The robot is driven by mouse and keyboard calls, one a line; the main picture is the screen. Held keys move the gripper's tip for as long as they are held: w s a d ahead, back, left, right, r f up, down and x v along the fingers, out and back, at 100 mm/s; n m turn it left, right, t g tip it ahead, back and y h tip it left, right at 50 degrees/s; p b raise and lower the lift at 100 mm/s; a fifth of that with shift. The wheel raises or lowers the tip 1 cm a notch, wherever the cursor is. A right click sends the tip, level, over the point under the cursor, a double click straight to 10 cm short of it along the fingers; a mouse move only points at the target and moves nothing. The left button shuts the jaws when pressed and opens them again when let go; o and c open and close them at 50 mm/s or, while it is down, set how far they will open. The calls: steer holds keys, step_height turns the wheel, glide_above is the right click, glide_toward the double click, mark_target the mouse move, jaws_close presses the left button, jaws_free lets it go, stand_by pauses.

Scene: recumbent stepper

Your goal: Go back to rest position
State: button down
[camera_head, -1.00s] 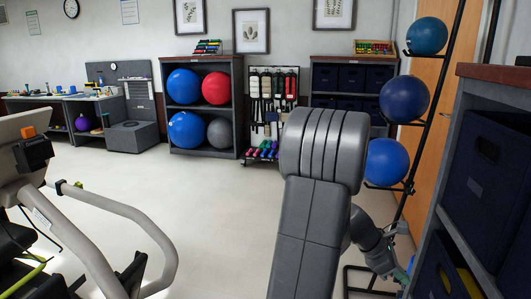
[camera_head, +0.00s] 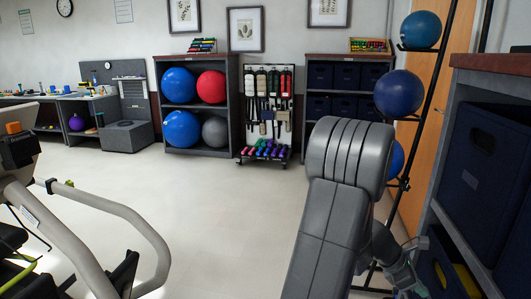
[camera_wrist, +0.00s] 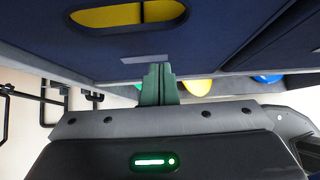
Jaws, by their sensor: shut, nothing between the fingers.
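My gripper (camera_wrist: 159,72) shows in the wrist view as two green fingers, close together and empty. They point up toward a dark blue bin (camera_wrist: 225,20) with a yellow-lined handle slot; I cannot tell whether they touch it. In the head view my grey arm rises in the middle and bends down at the right. My gripper end is at the lower right beside the grey shelf unit (camera_head: 437,190), small and partly hidden.
A rack with blue balls (camera_head: 401,94) stands close to the arm at the right. The shelf unit holds dark blue bins (camera_head: 483,165). An exercise machine (camera_head: 110,215) with curved handrails is at the left. The floor (camera_head: 220,220) between is clear.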

steer(key=w+a+p, duration=0.1)
steer(key=w+a, duration=0.1)
steer(key=a, duration=0.8)
steer(key=w+a+p, duration=0.1)
steer(key=w+a, duration=0.2)
steer(key=a, duration=0.6)
steer(key=s+a+r+p, duration=0.1)
steer(key=s+a+r, duration=0.1)
steer(key=a+r, duration=0.4)
steer(key=shift+s+a+r+m, duration=0.2)
steer(key=shift+r+m, duration=0.2)
steer(key=shift+r, duration=0.35)
